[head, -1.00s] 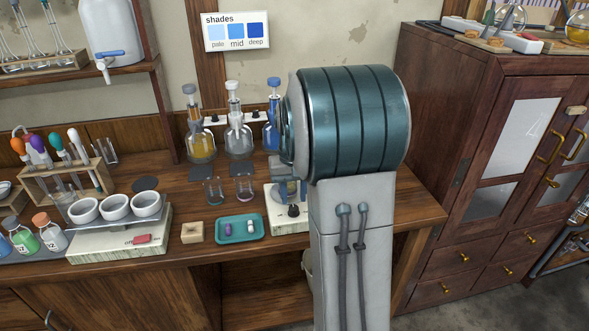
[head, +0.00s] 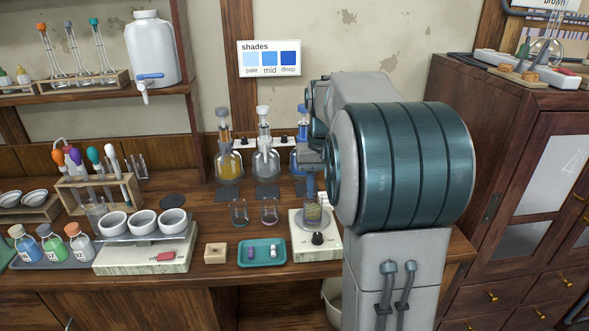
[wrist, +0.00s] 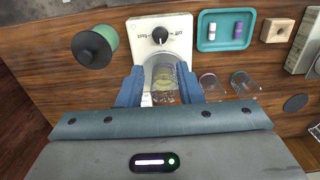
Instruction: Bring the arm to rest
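My gripper (wrist: 163,84) shows in the wrist view with its two blue fingers spread apart. Whether the fingers touch the glass is hard to tell. In the head view my gripper (head: 311,187) points down just above this vessel (head: 313,213), which stands on the stirrer plate (head: 300,243). My arm stands to the right of it and hides part of the bench.
Two small glass beakers, one of them here (head: 239,212), stand left of the plate. A teal tray (head: 262,262) with two small pieces lies in front. Several stoppered flasks (head: 228,163) stand behind. A wooden cabinet (head: 530,190) is at the right.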

